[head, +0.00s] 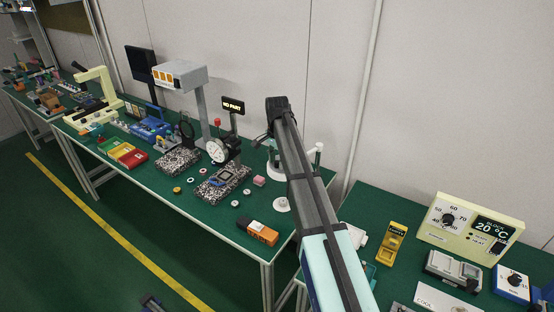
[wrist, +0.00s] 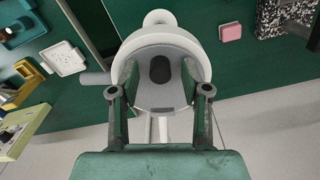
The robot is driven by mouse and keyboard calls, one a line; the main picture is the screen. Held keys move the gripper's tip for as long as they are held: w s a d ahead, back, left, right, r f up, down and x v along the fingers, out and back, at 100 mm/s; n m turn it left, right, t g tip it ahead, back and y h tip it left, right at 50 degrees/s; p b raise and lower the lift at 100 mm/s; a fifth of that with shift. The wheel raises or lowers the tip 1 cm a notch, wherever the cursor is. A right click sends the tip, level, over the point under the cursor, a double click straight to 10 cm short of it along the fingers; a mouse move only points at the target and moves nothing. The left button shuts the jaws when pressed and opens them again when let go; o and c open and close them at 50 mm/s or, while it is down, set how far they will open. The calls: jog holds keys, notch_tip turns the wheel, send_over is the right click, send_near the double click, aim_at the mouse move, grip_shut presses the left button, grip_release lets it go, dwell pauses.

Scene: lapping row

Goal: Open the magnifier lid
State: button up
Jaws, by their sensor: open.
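A white round magnifier head (wrist: 165,38) fills the middle of the wrist view. A grey disc with a dark oval patch (wrist: 160,69) sits within its rim and looks like the lid, lying over the head. In the head view my arm hides most of the magnifier; part of its white body (head: 271,144) shows at the arm's left edge. My gripper (wrist: 159,76) is open, with one finger on each side of the grey disc. I cannot tell whether the fingers touch it. In the head view my gripper (head: 278,108) is dark and seen from behind.
The green bench (head: 185,205) carries a dial gauge (head: 216,151), speckled stone blocks (head: 222,182), a pink block (head: 259,181) and an orange-black box (head: 258,233). A second bench at right holds a temperature unit (head: 470,228) and a yellow device (head: 391,243). A gap separates the benches.

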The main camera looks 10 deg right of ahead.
grip_shut()
